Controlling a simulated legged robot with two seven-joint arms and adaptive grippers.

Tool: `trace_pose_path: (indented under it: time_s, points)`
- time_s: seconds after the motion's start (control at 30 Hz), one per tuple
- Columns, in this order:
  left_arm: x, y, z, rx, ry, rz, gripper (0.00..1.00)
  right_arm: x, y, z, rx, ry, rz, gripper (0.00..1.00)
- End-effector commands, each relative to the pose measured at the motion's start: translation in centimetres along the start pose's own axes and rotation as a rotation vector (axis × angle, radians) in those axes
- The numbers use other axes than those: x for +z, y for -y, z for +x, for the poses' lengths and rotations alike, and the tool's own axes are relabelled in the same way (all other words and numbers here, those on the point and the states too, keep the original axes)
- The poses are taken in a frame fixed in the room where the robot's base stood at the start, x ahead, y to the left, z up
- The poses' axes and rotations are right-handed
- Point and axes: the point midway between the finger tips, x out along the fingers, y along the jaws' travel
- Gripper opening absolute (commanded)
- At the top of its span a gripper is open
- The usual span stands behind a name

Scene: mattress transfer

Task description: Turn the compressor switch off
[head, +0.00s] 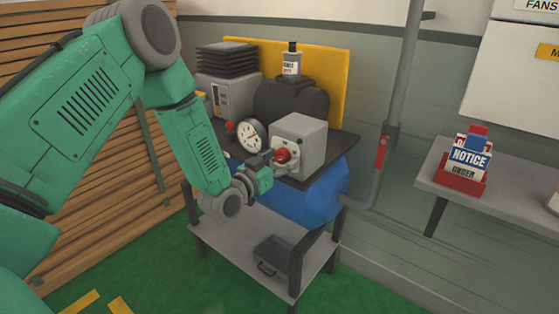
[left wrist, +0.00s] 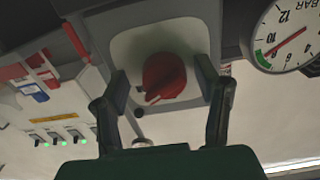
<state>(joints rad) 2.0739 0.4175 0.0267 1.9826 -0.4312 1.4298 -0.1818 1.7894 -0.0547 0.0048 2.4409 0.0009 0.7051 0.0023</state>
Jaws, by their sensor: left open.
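The compressor (head: 308,190) has a blue tank and a grey switch box (head: 302,138) on top. A red rotary switch knob (head: 282,156) sits on the front face of that box. My left gripper (head: 271,163) is right at the knob, with its arm coming from the left. In the left wrist view the red knob (left wrist: 164,76) lies between the two open fingers of the gripper (left wrist: 166,88), with gaps at both sides. Whether the fingertips reach past the knob's front cannot be told. My right gripper does not show.
A round pressure gauge (head: 251,136) stands just left of the switch box; it also shows in the left wrist view (left wrist: 287,35). A wall pipe with a red-handled valve (head: 381,153) is at right. A shelf (head: 432,181) holds a red notice box (head: 461,184).

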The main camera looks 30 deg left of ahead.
Motion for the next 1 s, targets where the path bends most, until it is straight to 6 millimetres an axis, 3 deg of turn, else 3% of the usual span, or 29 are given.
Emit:
trace_pose_path:
  time_s: [0.03,0.07,0.17,0.2,1.0]
  points:
    - [0.04,0.09,-0.02,0.000,0.000,-0.001,0.57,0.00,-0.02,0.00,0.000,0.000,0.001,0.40]
    - [0.07,0.17,-0.04,0.000,0.000,-0.002,0.50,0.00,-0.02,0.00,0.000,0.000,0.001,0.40]
    - [0.24,0.44,-0.10,0.001,0.001,-0.005,0.15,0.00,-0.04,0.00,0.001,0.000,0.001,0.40]
    - [0.26,0.40,-0.11,0.003,0.001,-0.005,0.08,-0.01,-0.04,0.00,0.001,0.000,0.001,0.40]
    - [0.75,0.41,-0.28,0.001,0.014,-0.043,0.08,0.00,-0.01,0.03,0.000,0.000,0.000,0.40]
